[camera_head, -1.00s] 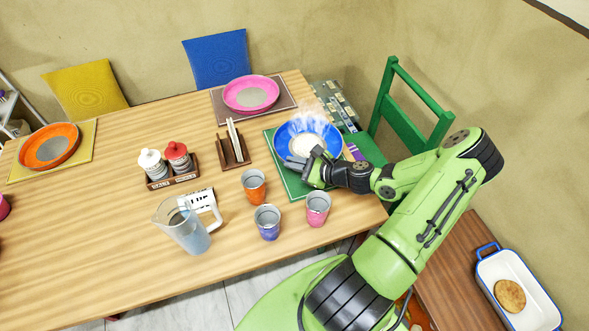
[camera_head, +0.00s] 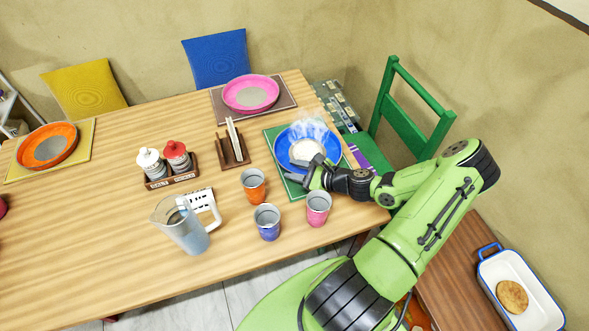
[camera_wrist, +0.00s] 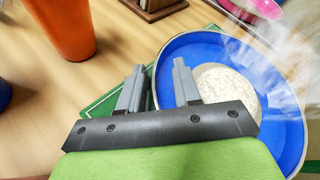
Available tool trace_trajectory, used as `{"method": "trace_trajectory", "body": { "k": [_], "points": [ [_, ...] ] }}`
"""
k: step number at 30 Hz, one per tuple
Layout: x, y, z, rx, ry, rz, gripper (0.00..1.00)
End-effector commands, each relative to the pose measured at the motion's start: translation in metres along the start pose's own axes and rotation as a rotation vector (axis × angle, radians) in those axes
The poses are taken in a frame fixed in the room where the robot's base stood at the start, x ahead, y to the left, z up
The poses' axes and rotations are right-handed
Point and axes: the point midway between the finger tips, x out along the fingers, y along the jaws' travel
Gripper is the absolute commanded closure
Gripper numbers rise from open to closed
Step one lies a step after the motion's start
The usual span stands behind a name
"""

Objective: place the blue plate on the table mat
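The blue plate (camera_head: 283,138), with a pale round steaming food (camera_head: 306,151) in it, sits on the green table mat (camera_head: 271,143) at the right end of the table. The mat shows past the plate's left and front sides. My gripper (camera_head: 307,172) is at the plate's near rim. In the wrist view the blue plate (camera_wrist: 190,48) fills the right side, and the green mat (camera_wrist: 97,108) shows at its left. My gripper (camera_wrist: 158,80) has its two fingers apart with the plate's rim running between them. I see no finger pressing on the rim.
A napkin holder (camera_head: 233,150) is left of the mat. A pitcher (camera_head: 185,226) stands farther left. A green chair (camera_head: 408,120) is at the right.

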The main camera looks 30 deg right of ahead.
Motion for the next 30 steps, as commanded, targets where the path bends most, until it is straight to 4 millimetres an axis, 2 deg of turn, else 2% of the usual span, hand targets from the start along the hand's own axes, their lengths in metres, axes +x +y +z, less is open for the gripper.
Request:
{"method": "trace_trajectory", "body": {
  "k": [9,13,18,30],
  "points": [
    [-0.083,-0.002,0.001,0.002,0.007,-0.005,0.67],
    [-0.105,-0.001,0.001,0.0,0.004,-0.003,0.67],
    [-0.115,0.0,0.001,0.001,0.001,-0.001,0.67],
    [-0.115,0.0,0.0,0.001,0.001,-0.001,0.67]
  ]
}}
